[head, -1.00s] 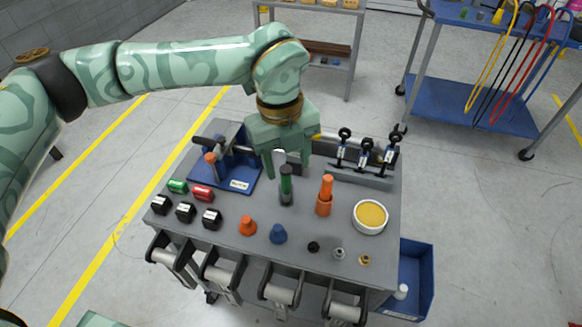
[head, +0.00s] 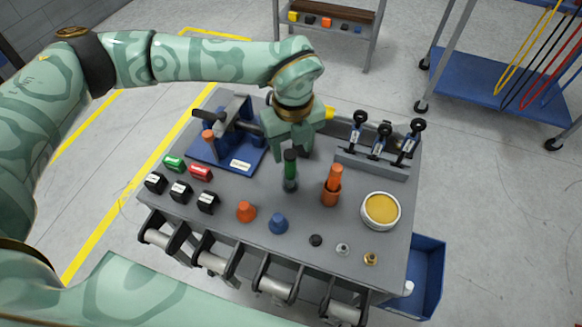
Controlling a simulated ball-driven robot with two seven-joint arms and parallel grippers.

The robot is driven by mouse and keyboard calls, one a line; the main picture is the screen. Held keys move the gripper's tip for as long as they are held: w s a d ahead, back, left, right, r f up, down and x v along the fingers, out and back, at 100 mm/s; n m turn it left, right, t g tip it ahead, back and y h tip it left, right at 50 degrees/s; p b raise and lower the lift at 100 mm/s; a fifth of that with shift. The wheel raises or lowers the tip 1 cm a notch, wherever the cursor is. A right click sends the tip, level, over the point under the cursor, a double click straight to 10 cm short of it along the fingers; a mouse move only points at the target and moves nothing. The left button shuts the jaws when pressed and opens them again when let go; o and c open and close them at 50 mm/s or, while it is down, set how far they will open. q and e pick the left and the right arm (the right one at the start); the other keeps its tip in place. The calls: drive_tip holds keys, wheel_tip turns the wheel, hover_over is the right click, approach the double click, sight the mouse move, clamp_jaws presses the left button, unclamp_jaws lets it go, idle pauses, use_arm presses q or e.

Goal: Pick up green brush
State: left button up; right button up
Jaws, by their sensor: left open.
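My left gripper (head: 293,155) is just behind and above the brush, pointing down. Its fingers are open on either side of the brush's top as seen in the head view. I cannot tell whether the handle is between the fingers or in front of them. My right gripper is not in view.
An orange-handled brush (head: 334,180) stands in an orange holder just right. A round yellow-filled dish (head: 381,211) sits further right. A blue fixture (head: 218,160) is left, and black toggle clamps (head: 380,140) are at back right. Several small parts line the front.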

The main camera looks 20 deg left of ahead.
use_arm(q)
drive_tip(key=f, duration=0.1)
drive_tip(key=f+b, duration=0.1)
drive_tip(key=f, duration=0.3)
drive_tip(key=shift+s+a+f+b, duration=0.15)
drive_tip(key=shift+s+f+b, duration=0.05)
drive_tip(key=shift+s+b, duration=0.1)
drive_tip(key=shift+r, duration=0.1)
drive_tip(key=c, duration=1.1)
drive_tip(key=shift+r, duration=0.1)
wheel_tip(320, 180, up, 9)
drive_tip(key=p, duration=0.2)
drive_tip(key=shift+p, duration=0.3)
drive_tip(key=shift+r, duration=0.45)
drive_tip(key=shift+o, duration=0.8)
clamp_jaws()
